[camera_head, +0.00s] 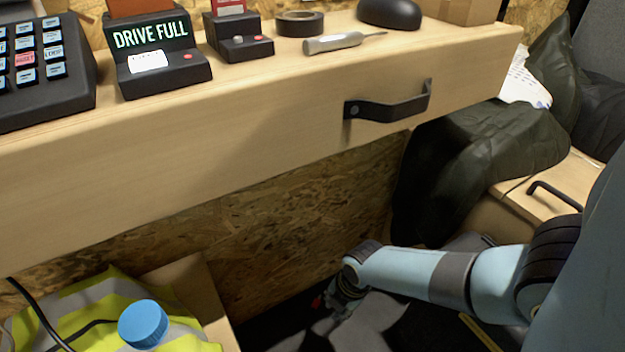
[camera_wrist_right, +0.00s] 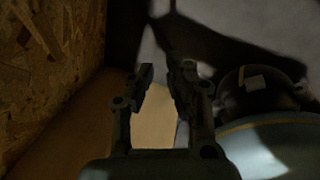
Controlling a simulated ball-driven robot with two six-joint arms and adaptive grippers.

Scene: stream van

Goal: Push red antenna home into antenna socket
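I cannot make out the red antenna or the antenna socket for certain in either view. A small red spot (camera_head: 317,302) shows low in the head view, beside my right gripper; it is too small to tell what it is. My right arm comes in from the right and reaches down below the worktop, with the right gripper (camera_head: 338,298) dark and partly shadowed at its end. In the right wrist view the two fingers of my right gripper (camera_wrist_right: 162,76) stand apart with nothing held between them. My left gripper is not in view.
A wooden worktop (camera_head: 250,120) with a black handle (camera_head: 390,103) runs above my arm. It bears a black keypad (camera_head: 45,65), a DRIVE FULL box (camera_head: 155,60), a tape roll (camera_head: 299,23) and a screwdriver (camera_head: 335,42).

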